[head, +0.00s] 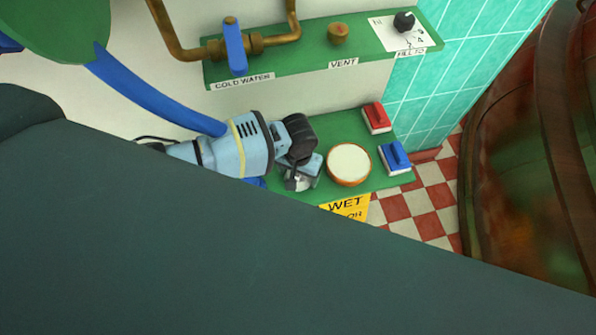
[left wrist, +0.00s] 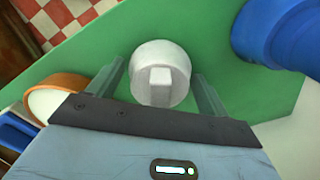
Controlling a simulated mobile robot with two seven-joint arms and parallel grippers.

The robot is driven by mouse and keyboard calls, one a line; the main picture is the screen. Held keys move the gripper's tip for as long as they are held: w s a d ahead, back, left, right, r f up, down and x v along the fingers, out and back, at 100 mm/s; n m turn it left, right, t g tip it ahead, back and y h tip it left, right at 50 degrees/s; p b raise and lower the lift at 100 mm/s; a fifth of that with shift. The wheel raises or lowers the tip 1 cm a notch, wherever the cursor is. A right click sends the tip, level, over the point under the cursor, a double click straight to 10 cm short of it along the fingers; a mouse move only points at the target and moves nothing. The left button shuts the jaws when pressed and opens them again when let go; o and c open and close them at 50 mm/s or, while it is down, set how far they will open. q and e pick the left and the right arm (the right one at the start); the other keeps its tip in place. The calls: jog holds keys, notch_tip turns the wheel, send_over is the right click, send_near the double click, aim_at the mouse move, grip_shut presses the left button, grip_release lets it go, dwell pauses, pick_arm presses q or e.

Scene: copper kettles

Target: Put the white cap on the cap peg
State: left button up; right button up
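The white cap (left wrist: 144,82), round with a block-shaped grip on top, is on the green shelf (left wrist: 95,40) in the left wrist view. My left gripper (left wrist: 158,88) is open, one finger on each side of the cap, with a gap visible on both sides. In the head view my left gripper (head: 300,182) is low over the green lower shelf (head: 345,130), mostly covering the cap. I cannot make out the cap peg in either view. My right gripper is not in view.
A round wooden-rimmed container with a white top (head: 348,164) stands just right of the left gripper. Red (head: 376,117) and blue (head: 394,157) blocks are beyond it. A dark surface fills the head view's lower left.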

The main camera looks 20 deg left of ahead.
pick_arm(q)
jog(key=o, duration=0.3)
jog(key=shift+o, duration=0.2)
jog(key=shift+r, duration=0.1)
notch_tip(320, 180, up, 7)
jog(key=shift+f+p, duration=0.1)
jog(key=shift+p, duration=0.7)
jog(key=shift+r, duration=0.45)
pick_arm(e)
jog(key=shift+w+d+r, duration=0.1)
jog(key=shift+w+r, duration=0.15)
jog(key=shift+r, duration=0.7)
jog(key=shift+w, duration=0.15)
